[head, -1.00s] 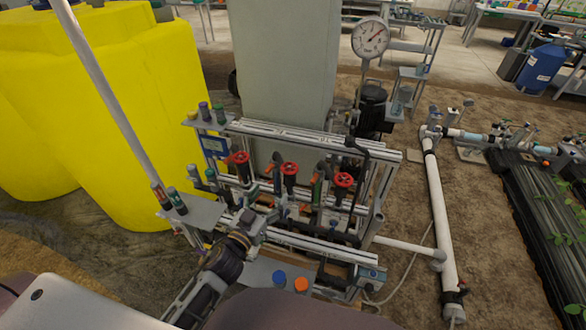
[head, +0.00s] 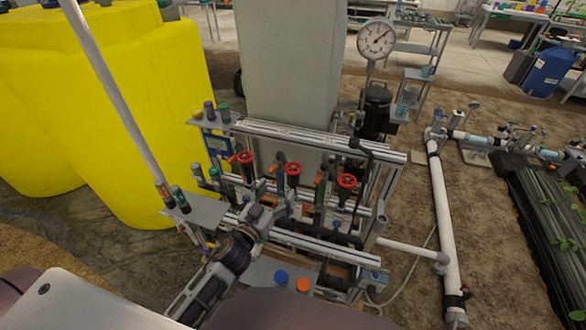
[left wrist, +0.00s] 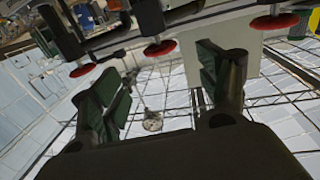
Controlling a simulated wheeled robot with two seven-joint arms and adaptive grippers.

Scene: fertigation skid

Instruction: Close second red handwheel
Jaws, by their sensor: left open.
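Three red handwheels stand in a row on the skid in the head view: left (head: 245,158), middle (head: 293,169) and right (head: 346,181). The middle one, second in the row, sits on a dark valve stem. My left gripper (head: 281,214) is low in front of the row, below the middle handwheel, its fingers partly lost among the pipework. In the left wrist view its fingers (left wrist: 163,92) are spread with nothing between them. The middle handwheel (left wrist: 160,48) shows beyond the gap there, apart from the fingers, with the other two handwheels to either side. My right gripper is not seen.
Aluminium rails (head: 310,245) run across the front of the skid, close to my left gripper. A grey plate (head: 197,212) with capped bottles is at its left. A pressure gauge (head: 376,39) stands behind, and a yellow tank (head: 150,110) is at the left.

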